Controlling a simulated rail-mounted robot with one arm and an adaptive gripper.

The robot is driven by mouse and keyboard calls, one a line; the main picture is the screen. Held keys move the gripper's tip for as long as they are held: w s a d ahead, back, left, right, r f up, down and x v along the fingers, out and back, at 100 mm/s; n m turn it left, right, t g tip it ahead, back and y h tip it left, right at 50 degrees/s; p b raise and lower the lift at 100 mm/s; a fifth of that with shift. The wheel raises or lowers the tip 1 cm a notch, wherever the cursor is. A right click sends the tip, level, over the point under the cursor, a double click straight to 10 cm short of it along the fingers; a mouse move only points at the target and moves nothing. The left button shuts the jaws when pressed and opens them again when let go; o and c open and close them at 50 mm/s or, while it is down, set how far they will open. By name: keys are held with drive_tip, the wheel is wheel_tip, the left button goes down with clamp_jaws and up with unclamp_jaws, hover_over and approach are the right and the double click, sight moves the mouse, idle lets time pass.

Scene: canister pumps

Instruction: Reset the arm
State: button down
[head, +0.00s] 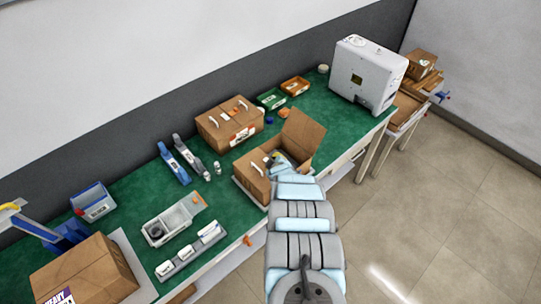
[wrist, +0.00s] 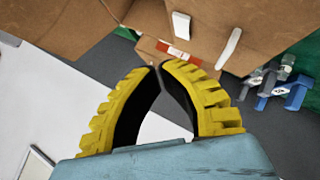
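My arm reaches over the front edge of the green bench to an open cardboard box (head: 250,179) at the middle. My gripper (head: 271,158) is at this box, between its near-left part and the raised flap; how deep it sits I cannot tell. In the wrist view my gripper (wrist: 157,67) has yellow ridged fingers with black inner faces. The fingertips meet and nothing shows between them. Brown cardboard (wrist: 75,25) fills the top of the wrist view, beyond the fingertips.
A closed cardboard box (head: 230,124) stands behind. A white machine (head: 365,75) stands at the right end of the bench (head: 140,196). Blue and grey tools (head: 175,163) and a grey tray (head: 168,224) lie to the left. Another carton (head: 90,275) is at the front left. Open floor lies right.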

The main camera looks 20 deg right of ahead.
drive_tip(key=shift+s+d+r+p, duration=0.15)
drive_tip(key=shift+s+r+p, duration=0.35)
drive_tip(key=shift+p, duration=0.05)
drive_tip(key=shift+s+d+r+p, duration=0.15)
drive_tip(key=shift+s+r+p, duration=0.3)
drive_tip(key=shift+p, duration=0.05)
